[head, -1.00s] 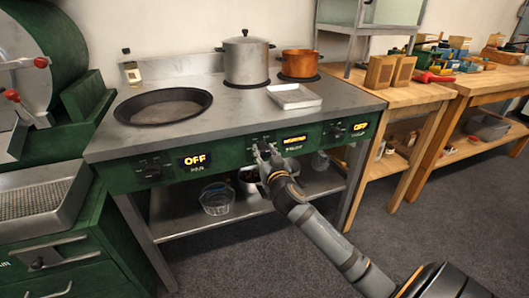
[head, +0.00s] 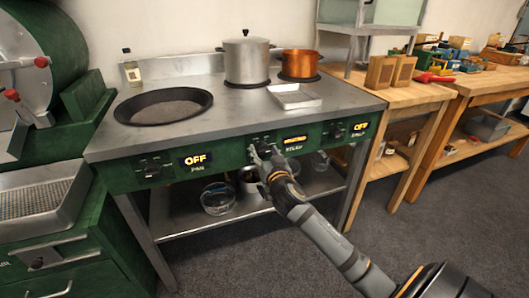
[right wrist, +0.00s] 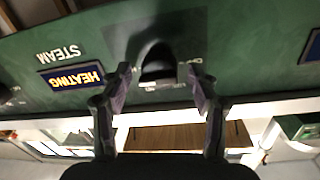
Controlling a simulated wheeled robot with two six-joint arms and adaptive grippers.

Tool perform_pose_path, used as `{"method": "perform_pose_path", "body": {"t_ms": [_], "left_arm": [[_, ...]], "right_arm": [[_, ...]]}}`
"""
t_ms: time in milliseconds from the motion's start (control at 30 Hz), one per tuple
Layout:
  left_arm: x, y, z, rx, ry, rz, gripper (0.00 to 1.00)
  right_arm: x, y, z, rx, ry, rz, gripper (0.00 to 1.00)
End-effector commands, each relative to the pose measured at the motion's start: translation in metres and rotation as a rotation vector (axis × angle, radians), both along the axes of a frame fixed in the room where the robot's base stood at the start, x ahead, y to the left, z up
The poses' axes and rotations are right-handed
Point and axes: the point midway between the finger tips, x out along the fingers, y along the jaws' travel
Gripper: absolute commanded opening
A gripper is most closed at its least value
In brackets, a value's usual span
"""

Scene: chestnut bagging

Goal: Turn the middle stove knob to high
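The stove's green front panel carries a row of dark knobs. The middle knob (right wrist: 157,64) shows in the right wrist view, which is upside down, between the fingers of my right gripper (right wrist: 159,82). The fingers are spread, with a gap on each side of the knob. The lit display (right wrist: 72,77) beside it reads HEATING, with STEAM on the panel. In the head view my right gripper (head: 262,153) is at the middle of the panel and largely hides the knob. The middle display (head: 295,139) glows yellow. My left gripper is not in view.
The left display (head: 195,160) and right display (head: 360,127) read OFF. A black pan (head: 165,106), a steel pot (head: 247,60), a copper pot (head: 299,64) and a metal tray (head: 294,95) stand on the stove. A glass bowl (head: 217,198) sits on the shelf below.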

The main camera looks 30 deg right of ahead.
Motion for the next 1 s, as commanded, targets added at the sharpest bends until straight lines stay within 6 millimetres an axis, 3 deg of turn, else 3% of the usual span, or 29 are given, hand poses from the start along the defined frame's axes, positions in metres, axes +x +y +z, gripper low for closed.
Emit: {"method": "perform_pose_path", "body": {"t_ms": [267,367,700,1000], "left_arm": [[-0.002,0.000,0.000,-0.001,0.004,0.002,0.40],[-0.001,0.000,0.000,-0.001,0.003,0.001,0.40],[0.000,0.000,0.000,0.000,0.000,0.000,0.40],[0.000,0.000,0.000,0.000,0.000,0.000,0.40]], "right_arm": [[-0.004,0.001,0.001,-0.004,-0.001,0.001,0.61],[-0.019,0.006,0.001,-0.005,0.000,0.003,0.61],[-0.094,0.031,0.000,-0.005,0.003,0.004,0.61],[-0.115,0.037,0.001,-0.002,-0.002,0.001,0.61]]}}
